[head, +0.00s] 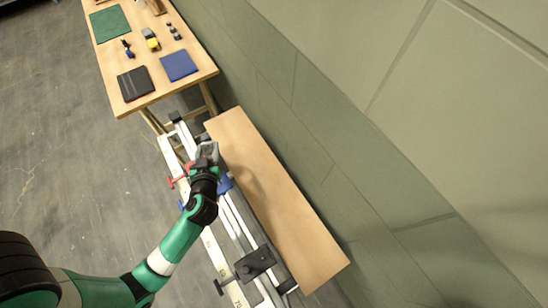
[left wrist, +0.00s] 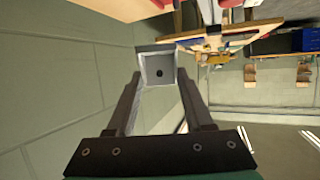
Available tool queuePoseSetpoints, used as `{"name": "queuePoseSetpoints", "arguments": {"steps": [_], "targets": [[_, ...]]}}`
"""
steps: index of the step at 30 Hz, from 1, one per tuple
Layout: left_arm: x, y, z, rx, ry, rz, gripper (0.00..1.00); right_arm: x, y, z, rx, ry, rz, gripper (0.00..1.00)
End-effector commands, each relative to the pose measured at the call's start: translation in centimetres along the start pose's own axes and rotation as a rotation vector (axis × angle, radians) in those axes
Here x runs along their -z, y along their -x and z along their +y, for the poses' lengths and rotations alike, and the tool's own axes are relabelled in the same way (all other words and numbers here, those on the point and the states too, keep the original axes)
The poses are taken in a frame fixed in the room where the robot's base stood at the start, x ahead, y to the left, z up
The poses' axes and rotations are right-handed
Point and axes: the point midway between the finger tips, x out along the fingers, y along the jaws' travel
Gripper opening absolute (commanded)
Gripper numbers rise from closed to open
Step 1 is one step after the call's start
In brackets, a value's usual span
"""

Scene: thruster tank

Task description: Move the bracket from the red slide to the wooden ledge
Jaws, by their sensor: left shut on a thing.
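My left gripper (head: 207,158) is shut on the grey bracket (left wrist: 158,70), which sits between the fingertips in the left wrist view, with a dark hole in its face. In the head view the bracket (head: 209,148) shows just beyond the gripper, partly hidden by it. The gripper is over the rail near the red slide (head: 181,180), of which only red parts show beside my wrist. The wooden ledge (head: 285,215) is a long bare board to the right of the gripper. I cannot tell whether the bracket touches the slide. My right gripper is not in view.
A blue part (head: 224,185) shows on the rail beside my wrist. A black plate (head: 255,263) sits lower on the rail. A wooden table (head: 146,60) with mats and small tools stands beyond the rail. A green-grey wall (head: 330,130) runs along the ledge's right side.

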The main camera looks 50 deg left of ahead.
Motion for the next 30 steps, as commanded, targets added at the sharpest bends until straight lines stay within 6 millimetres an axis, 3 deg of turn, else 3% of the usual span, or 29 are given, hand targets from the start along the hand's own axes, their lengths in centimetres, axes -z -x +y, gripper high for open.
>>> {"name": "queuePoseSetpoints", "arguments": {"steps": [5, 12, 18, 24, 30], "targets": [[-0.4, -1.3, 0.8, -0.001, 0.002, 0.003, 0.0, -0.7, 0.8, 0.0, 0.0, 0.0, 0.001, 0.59], [-1.4, -7.5, 4.5, -0.002, 0.003, 0.004, 0.0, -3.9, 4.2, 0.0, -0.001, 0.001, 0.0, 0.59], [-3.1, -11.0, 6.3, -0.003, 0.0, 0.001, 0.0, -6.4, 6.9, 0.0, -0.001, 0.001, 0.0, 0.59], [-4.2, -13.0, 7.3, -0.003, -0.001, 0.001, 0.0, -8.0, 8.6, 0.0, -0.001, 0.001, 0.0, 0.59], [-4.1, -13.4, 7.7, -0.003, -0.001, 0.001, 0.0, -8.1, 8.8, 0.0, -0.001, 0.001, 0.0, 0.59]]}}
